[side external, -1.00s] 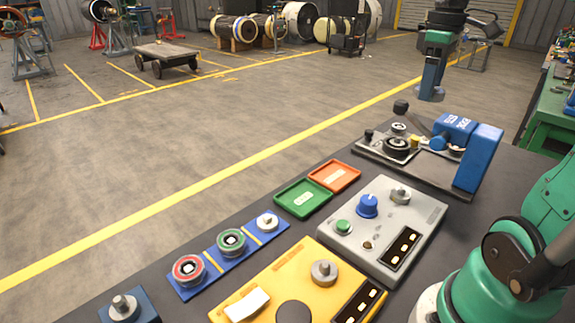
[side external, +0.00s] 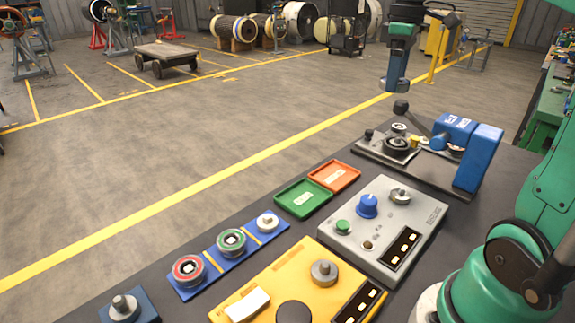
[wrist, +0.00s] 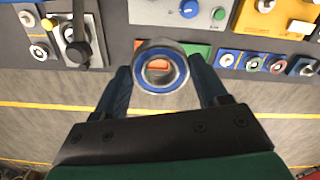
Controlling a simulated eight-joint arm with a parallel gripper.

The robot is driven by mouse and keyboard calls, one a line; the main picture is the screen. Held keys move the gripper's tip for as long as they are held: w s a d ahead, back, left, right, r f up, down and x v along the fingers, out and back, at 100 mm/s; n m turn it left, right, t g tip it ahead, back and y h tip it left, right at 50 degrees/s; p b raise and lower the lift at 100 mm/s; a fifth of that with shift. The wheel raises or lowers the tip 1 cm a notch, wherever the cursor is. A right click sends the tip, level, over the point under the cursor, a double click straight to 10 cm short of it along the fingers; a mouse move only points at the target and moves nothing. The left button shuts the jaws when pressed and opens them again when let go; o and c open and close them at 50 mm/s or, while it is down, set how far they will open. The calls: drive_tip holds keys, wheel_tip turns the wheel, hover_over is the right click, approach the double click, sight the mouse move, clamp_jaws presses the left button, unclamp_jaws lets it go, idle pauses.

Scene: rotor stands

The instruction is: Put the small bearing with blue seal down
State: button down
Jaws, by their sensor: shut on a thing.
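The small bearing with blue seal (wrist: 183,72) is a grey metal ring with a blue band and an open centre. In the wrist view it sits between the two fingers of my gripper (wrist: 161,76), which is shut on it. In the side external view my gripper (side external: 396,84) hangs in the air above and behind the bench; the bearing cannot be made out there. Through the ring's hole I see part of the orange tray (side external: 343,172). The green tray (side external: 283,202) lies beside the orange tray, and both look empty apart from a label.
A blue rack (side external: 213,272) holds bearings with red and green seals and a white one. A grey control box (side external: 420,222) and a yellow one (side external: 255,278) stand nearby. A fixture with a lever and a tall blue block (side external: 478,158) stands at the back.

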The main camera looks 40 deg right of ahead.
drive_tip(key=w+a+f+n, duration=0.4)
drive_tip(key=w+a+f, duration=0.1)
drive_tip(key=w+a, duration=0.55)
hover_over(303, 199)
wheel_tip(303, 199, down, 16)
drive_tip(key=shift+r, duration=0.15)
drive_tip(key=shift+f, duration=2.2)
drive_tip(key=shift+f, duration=0.15)
drive_tip(key=shift+c, duration=0.2)
unclamp_jaws()
